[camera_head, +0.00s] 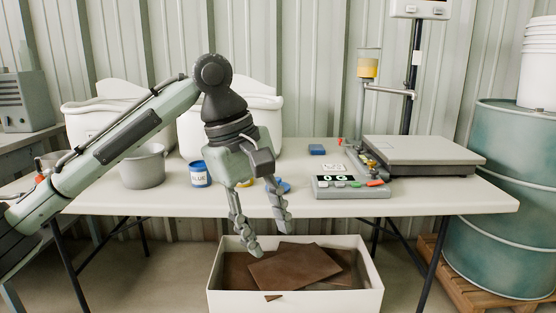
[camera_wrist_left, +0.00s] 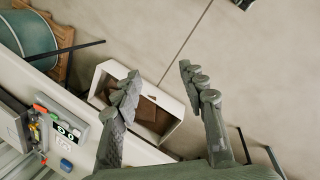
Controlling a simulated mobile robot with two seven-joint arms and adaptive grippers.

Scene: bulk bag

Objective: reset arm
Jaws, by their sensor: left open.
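My left arm (camera_head: 110,140) reaches in from the left in the head view. Its gripper (camera_head: 268,238) points down, with the fingers spread and nothing between them. My right gripper is in neither view.
The white table (camera_head: 440,200) holds a grey pot (camera_head: 143,167), a blue-labelled can (camera_head: 200,174), a control panel (camera_head: 350,190) and a flat scale (camera_head: 424,151). Large white tubs (camera_head: 185,125) stand behind. A green drum (camera_head: 500,220) on a pallet stands at right.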

